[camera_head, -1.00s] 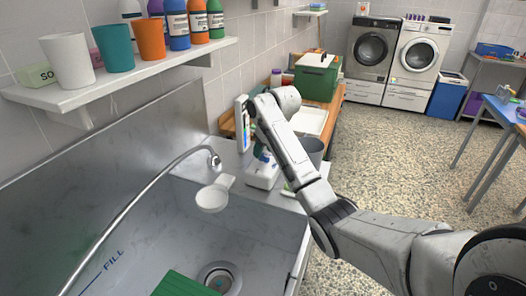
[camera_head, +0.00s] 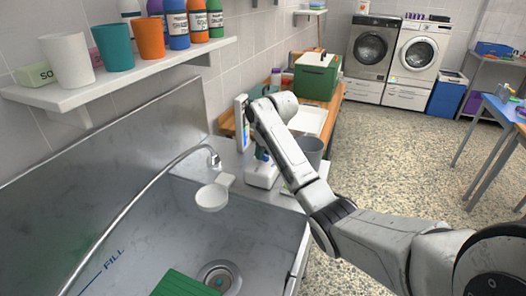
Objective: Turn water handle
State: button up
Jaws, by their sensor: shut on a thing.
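A steel wash tub (camera_head: 150,215) fills the lower left, with "FILL" written on its wall. A thin curved metal spout (camera_head: 135,200) rises over it and ends in a downward tip near the right rim. No water stream shows. I cannot make out the water handle; it may be hidden behind my arm. My arm reaches from the lower right to the ledge beyond the tub's right end. My gripper's fingers are hidden there, and what they touch does not show.
A white round dish (camera_head: 212,197) sits at the tub's right rim. Beside my arm stands a white object with a blue-green top (camera_head: 262,172) and a grey bin (camera_head: 311,152). A shelf (camera_head: 110,88) with cups and bottles overhangs the tub. The speckled floor to the right is open.

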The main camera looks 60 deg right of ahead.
jog(key=shift+r+p, duration=0.1)
jog(key=shift+p, duration=0.25)
grip_shut()
jog(key=shift+w+a+r+m+h+p, duration=0.15)
jog(key=shift+m+h+p, duration=0.15)
jog(key=shift+m+p, duration=0.65)
jog(key=m+g+h+p, duration=0.1)
jog(key=m, duration=0.2)
jog(key=shift+w+m+p, duration=0.1)
jog(key=shift+m+p, duration=0.25)
jog(key=shift+p, duration=0.05)
jog(key=m, duration=0.1)
jog(key=m+g, duration=0.1)
jog(key=m, duration=0.1)
jog(key=shift+f+g+h, duration=0.2)
jog(key=shift+g+h, duration=0.1)
jog(key=shift+w+m+g, duration=0.1)
jog(key=shift+m+g, duration=0.4)
jog(key=shift+m, duration=1.1)
jog(key=o, duration=0.9)
grip_release()
jog(key=b+v, duration=0.1)
jog(key=v, duration=0.9)
jog(key=shift+a+r+b, duration=0.3)
jog(key=shift+r, duration=0.05)
